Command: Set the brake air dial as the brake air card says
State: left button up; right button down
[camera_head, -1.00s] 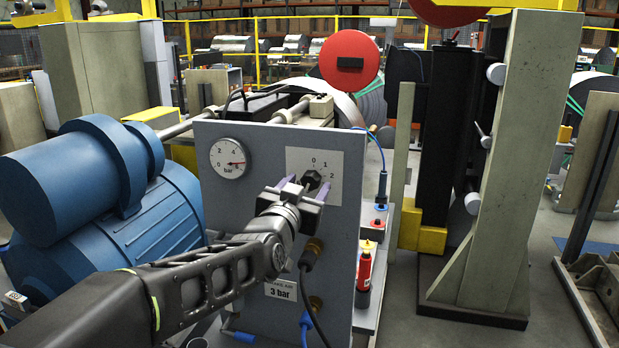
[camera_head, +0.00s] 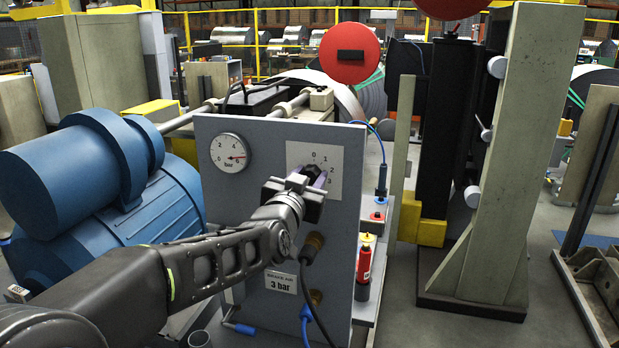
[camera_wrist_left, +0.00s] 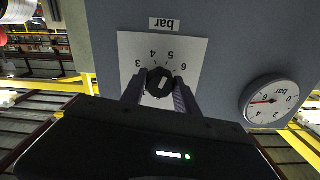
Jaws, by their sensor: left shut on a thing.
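The brake air dial (camera_wrist_left: 159,82) is a black knob on a white numbered plate, which sits on a grey panel (camera_head: 215,190). My left gripper (camera_wrist_left: 157,90) is shut on the dial, one finger each side. In the head view my left gripper (camera_head: 309,178) hides most of the dial. The brake air card (camera_head: 281,284) below reads "3 bar". The dial's pointer cannot be made out. My right gripper is not in view.
A round pressure gauge (camera_head: 230,152) is on the panel, left of the dial, its red needle near 6. Hose fittings (camera_head: 313,246) stick out below the dial. A blue motor (camera_head: 100,190) stands left; a red bottle (camera_head: 364,262) stands right of the panel.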

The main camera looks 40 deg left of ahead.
pick_arm(q)
grip_shut()
jog(key=n+b, duration=0.3)
jog(key=shift+f+b, duration=0.15)
jog(key=shift+b, duration=0.15)
jog(key=n+b, duration=0.2)
jog(key=n, duration=0.1)
jog(key=shift+n, duration=0.3)
jog(key=n+b, duration=0.2)
jog(key=n, duration=0.2)
jog(key=shift+n, duration=0.3)
jog(key=n, duration=0.2)
jog(key=n+b, duration=0.1)
jog(key=n, duration=0.1)
jog(key=shift+r+n, duration=0.2)
jog(key=shift+n, duration=0.2)
